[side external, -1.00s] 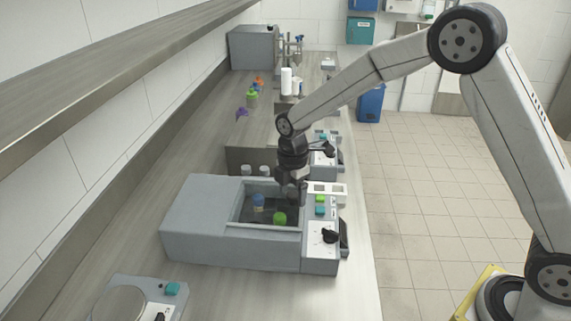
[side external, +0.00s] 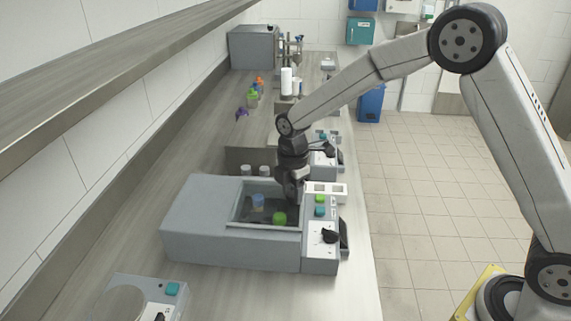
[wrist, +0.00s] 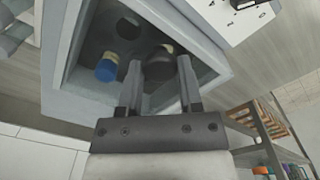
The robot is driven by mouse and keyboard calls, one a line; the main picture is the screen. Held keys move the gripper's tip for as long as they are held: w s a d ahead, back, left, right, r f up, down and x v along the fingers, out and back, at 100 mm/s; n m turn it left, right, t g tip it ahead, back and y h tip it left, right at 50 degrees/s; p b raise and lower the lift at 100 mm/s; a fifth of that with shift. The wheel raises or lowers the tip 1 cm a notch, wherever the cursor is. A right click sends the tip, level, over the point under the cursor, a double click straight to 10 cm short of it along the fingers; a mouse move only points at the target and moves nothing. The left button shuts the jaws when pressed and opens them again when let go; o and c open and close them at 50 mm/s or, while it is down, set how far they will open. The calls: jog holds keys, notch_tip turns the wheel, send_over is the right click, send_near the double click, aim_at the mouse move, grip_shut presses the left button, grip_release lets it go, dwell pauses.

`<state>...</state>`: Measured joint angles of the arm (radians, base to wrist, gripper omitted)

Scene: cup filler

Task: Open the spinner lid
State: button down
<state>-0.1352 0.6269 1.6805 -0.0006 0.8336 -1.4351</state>
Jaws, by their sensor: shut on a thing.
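The spinner (side external: 195,225) is a grey box with a framed, recessed window in its top. A blue-capped tube (side external: 258,201) and a green-capped tube (side external: 279,218) show inside; the blue cap (wrist: 107,70) also shows in the wrist view. My gripper (side external: 296,201) points down at the window's right edge, beside the control panel. In the wrist view my gripper's fingers (wrist: 157,68) reach over the window.
The spinner's control panel (side external: 321,238), with green and teal buttons and a black knob, lies right of the window. Two white-capped items (side external: 255,170) stand behind the box. Another device (side external: 135,298) sits front left. Bare counter (side external: 250,292) lies in front.

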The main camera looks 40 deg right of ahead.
jog(key=shift+w+a+r, duration=0.1)
jog(key=shift+w, duration=0.05)
dwell(0.6)
jog(key=shift+w+a, duration=4.95)
jog(key=shift+w, duration=0.1)
jog(key=shift+c, duration=1.3)
grip_release()
jog(key=shift+s+r, duration=0.1)
notch_tip(320, 180, up, 8)
jog(key=shift+f, duration=0.2)
jog(key=shift+d, duration=0.1)
